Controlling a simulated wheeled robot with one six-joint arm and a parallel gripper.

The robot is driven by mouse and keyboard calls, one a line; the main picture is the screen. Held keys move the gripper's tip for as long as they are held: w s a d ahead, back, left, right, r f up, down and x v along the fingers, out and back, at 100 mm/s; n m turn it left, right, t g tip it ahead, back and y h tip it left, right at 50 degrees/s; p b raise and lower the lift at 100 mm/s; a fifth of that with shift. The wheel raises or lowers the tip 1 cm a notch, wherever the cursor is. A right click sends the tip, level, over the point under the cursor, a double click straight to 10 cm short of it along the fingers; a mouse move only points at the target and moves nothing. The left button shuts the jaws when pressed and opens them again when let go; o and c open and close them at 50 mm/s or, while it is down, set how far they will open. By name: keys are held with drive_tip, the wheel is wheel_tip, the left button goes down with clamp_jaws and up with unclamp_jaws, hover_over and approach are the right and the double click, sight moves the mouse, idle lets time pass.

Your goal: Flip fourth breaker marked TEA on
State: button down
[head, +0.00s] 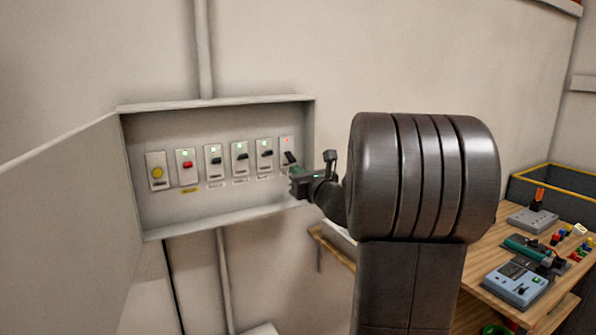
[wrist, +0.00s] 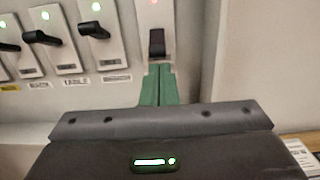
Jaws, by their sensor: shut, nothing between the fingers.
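An open grey breaker box (head: 215,218) on the wall holds a row of switches. The rightmost black-levered breaker (head: 289,157), fourth of the black ones, has a red light; its lever sits differently from its neighbours'. It also shows in the wrist view (wrist: 156,42). Its label is hidden behind my gripper. The black breakers to its left (head: 216,160) (head: 241,156) (head: 265,153) show green lights. My gripper (wrist: 160,75) is shut and empty, its green fingertips just under the rightmost lever. I cannot tell whether they touch it. In the head view my gripper (head: 292,171) is at the box's right end.
The box door (head: 70,215) stands open to the left. The box's right side wall is close to my gripper. A wooden bench (head: 490,240) with devices stands at right.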

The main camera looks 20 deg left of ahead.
drive_tip(key=shift+r, duration=0.2)
drive_tip(key=shift+s+d+r+g+h+p, duration=0.2)
drive_tip(key=shift+r+g+h+p, duration=0.25)
drive_tip(key=shift+p, duration=1.1)
